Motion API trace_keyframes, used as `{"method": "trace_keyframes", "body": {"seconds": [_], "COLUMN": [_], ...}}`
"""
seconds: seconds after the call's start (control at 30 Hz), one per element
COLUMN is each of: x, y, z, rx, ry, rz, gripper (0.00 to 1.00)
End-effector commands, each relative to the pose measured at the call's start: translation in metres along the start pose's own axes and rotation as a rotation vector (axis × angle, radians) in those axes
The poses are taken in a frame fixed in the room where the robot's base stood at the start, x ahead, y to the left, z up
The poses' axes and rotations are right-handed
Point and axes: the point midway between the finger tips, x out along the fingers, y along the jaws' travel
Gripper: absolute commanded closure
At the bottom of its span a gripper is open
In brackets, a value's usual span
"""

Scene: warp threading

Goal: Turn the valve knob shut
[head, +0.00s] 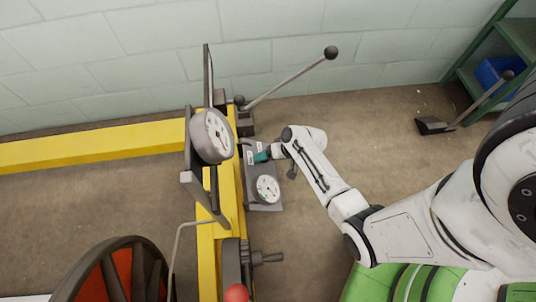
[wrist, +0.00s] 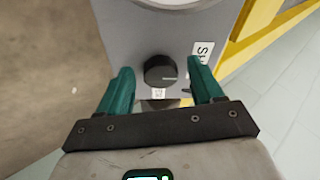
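The valve knob (wrist: 160,71) is a round black knob with a light pointer line, on a grey panel (wrist: 205,22). In the wrist view it sits between the two green fingertips of my gripper (wrist: 161,80). The fingers are open, with a visible gap on both sides of the knob. In the head view my gripper (head: 262,156) is at the grey panel, above the small white gauge (head: 267,188). The knob is hidden there by the gripper. A small label lies just below the knob, and a partly cut-off label is on the right.
A yellow frame (head: 208,240) runs beside the panel. A larger gauge (head: 212,135) and a black-balled lever (head: 300,77) stand close by. A red and black wheel (head: 118,272) is at lower left. The floor (head: 390,140) right of the panel is mostly clear.

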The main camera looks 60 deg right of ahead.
Motion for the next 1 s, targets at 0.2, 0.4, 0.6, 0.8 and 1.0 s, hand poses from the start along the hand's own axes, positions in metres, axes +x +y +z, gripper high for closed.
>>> {"method": "trace_keyframes", "body": {"seconds": [0.2,0.4,0.6,0.8,1.0], "x": [-0.001,-0.021,-0.060,-0.092,-0.107], "y": [0.000,-0.002,-0.002,-0.001,0.000], "z": [-0.001,-0.002,-0.001,-0.001,0.000], "rx": [0.001,0.002,0.001,0.001,0.001], "ry": [0.002,0.004,0.003,0.002,0.001], "rz": [0.000,0.001,0.001,0.001,0.000], "gripper": [0.34,0.34,0.34,0.34,0.34]}}
